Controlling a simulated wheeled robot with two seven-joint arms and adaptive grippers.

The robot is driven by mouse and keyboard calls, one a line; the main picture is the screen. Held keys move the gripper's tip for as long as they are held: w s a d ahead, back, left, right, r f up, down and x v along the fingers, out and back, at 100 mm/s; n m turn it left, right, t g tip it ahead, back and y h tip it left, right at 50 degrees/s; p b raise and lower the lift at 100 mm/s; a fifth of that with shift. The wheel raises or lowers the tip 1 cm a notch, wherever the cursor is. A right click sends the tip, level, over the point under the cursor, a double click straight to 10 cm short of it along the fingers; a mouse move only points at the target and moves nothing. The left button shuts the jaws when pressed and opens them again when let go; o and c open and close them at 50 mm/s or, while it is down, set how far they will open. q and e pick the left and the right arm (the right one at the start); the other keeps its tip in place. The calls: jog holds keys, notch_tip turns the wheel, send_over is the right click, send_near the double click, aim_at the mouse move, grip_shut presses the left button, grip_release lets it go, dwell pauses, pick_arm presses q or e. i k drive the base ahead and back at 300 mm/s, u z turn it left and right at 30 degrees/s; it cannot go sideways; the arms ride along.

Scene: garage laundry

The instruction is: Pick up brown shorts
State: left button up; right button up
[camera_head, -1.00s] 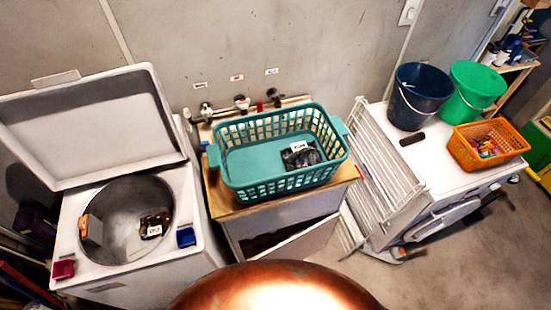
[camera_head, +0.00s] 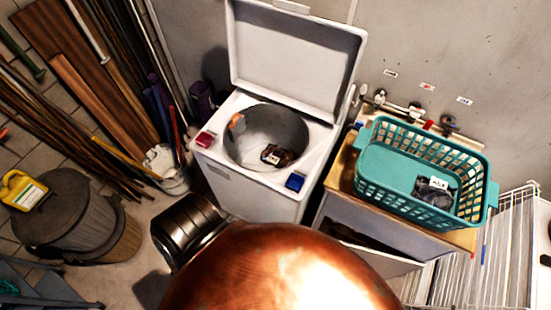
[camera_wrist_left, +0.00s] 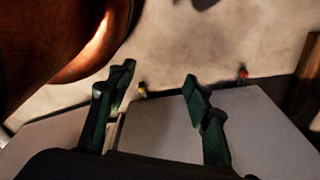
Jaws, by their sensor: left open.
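A small dark brown folded cloth (camera_head: 277,155) with a white label, which looks like the brown shorts, lies inside the round drum of the white top-loading washer (camera_head: 225,180). The washer's lid (camera_head: 297,58) stands open. My left gripper (camera_wrist_left: 155,88) shows only in the left wrist view. Its two dark green fingers are apart with nothing between them. The cloth is not in that view, so I cannot tell the gripper's distance from it. My right gripper is not in view.
An orange item (camera_head: 237,124) also lies in the drum. A teal basket (camera_head: 395,184) with a dark labelled cloth stands on a wooden-topped cabinet to the right. A drying rack (camera_head: 480,275) is at far right. Planks (camera_head: 80,75) and a grey bin (camera_head: 65,215) are at left.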

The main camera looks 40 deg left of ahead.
aim_at(273, 155)
jog(key=k, duration=0.9)
jog(key=u, duration=1.85)
jog(key=i, duration=1.65)
jog(key=z, duration=0.9)
